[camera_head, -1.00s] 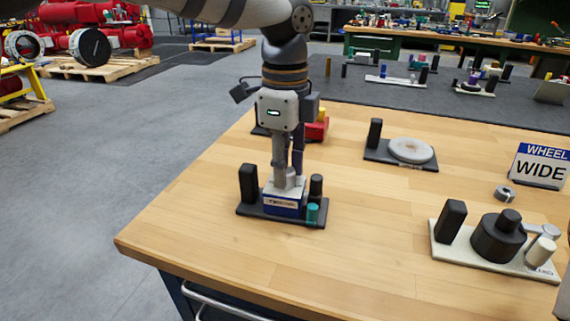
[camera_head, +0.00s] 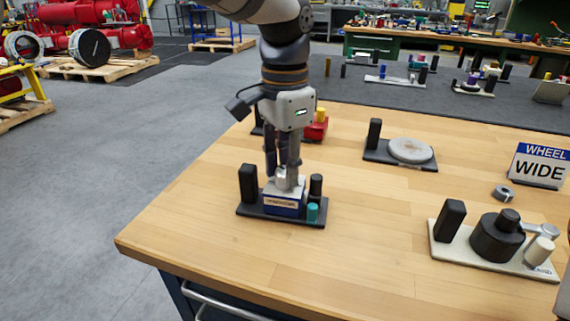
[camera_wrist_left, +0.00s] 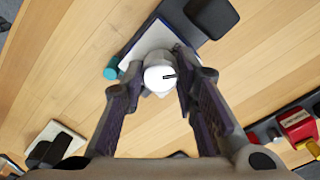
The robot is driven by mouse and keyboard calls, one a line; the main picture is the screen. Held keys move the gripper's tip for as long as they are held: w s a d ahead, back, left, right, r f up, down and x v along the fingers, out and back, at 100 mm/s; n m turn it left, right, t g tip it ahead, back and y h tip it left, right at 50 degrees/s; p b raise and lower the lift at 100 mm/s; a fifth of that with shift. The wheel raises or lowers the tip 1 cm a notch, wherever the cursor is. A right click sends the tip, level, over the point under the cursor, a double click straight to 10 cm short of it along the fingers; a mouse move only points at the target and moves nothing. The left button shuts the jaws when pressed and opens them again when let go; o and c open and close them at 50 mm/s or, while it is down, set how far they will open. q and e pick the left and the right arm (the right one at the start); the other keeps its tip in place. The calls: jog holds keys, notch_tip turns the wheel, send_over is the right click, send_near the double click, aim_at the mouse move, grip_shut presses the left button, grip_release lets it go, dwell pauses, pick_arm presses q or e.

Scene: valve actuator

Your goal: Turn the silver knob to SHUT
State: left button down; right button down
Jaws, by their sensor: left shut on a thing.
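The silver knob (camera_head: 287,179) stands on top of a small blue and white box (camera_head: 284,201) on a black base plate (camera_head: 256,211). My left gripper (camera_head: 285,172) comes down from above and is shut on the knob. In the left wrist view the knob (camera_wrist_left: 159,77) shows as a pale round cap with a dark pointer mark, between the two fingers (camera_wrist_left: 157,88). The label on the box's front is too small to read, and no SHUT mark can be made out. My right gripper is not in view.
Black posts (camera_head: 248,183) and a teal cylinder (camera_head: 312,212) stand close around the box. A red block (camera_head: 316,129) is behind the gripper. The front wood is clear.

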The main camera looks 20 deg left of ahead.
pick_arm(q)
jog(key=n, duration=0.6)
jog(key=shift+n, duration=0.3)
dwell(0.4)
jog(key=c, duration=1.2)
grip_release()
jog(key=shift+c, duration=0.2)
